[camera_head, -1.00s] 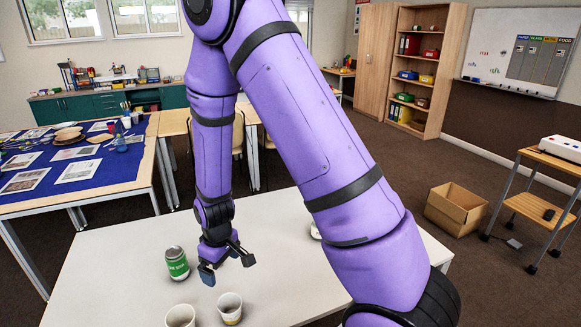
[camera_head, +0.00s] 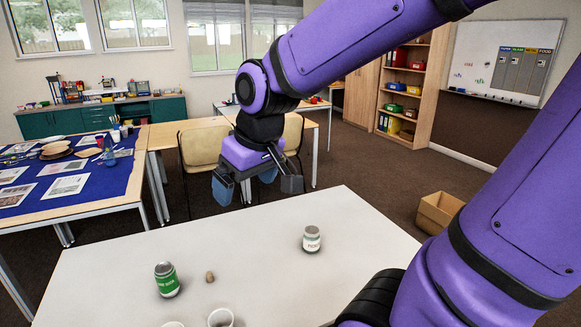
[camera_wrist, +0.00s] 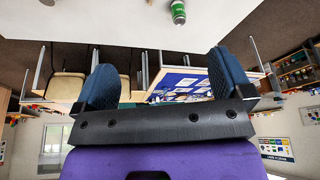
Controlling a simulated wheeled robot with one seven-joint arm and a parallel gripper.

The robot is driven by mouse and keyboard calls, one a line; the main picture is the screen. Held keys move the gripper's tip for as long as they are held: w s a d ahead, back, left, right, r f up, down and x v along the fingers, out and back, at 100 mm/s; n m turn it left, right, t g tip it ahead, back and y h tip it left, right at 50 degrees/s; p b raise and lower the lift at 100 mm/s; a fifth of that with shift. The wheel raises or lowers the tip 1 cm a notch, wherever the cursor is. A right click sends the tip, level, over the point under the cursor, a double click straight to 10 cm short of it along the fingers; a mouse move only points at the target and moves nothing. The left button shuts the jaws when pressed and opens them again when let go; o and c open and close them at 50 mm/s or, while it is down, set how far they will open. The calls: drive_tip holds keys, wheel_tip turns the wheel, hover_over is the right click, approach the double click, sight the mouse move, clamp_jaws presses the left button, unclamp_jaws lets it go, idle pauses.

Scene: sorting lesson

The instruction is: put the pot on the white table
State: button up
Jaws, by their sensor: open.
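The white table (camera_head: 250,235) fills the lower middle of the head view. Two white cups, a left one (camera_head: 173,325) and a right one (camera_head: 221,319), are cut off at the bottom edge. A white-labelled jar (camera_head: 311,240) stands upright on the table's right part. I cannot tell which of these is called the pot. My gripper (camera_head: 257,188) is raised around the table's far edge, jaws apart with nothing between them. In the wrist view the gripper (camera_wrist: 165,80) is also empty, with a strip of the table (camera_wrist: 120,12) at the top.
A green can (camera_head: 166,280) and a small brown piece (camera_head: 209,277) stand on the white table's left part; the can also shows in the wrist view (camera_wrist: 178,12). A blue-covered table (camera_head: 90,185) is at left, chairs (camera_head: 203,150) behind, a cardboard box (camera_head: 438,212) on the right floor.

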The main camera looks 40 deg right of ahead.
drive_tip(key=s+d+r+m+t, duration=0.1)
drive_tip(key=s+d+r, duration=0.1)
drive_tip(key=s+r, duration=0.3)
drive_tip(key=s, duration=0.4)
drive_tip(key=shift+s+r+m+h, duration=0.2)
drive_tip(key=shift+s+m+h, duration=0.1)
drive_tip(key=shift+s, duration=0.05)
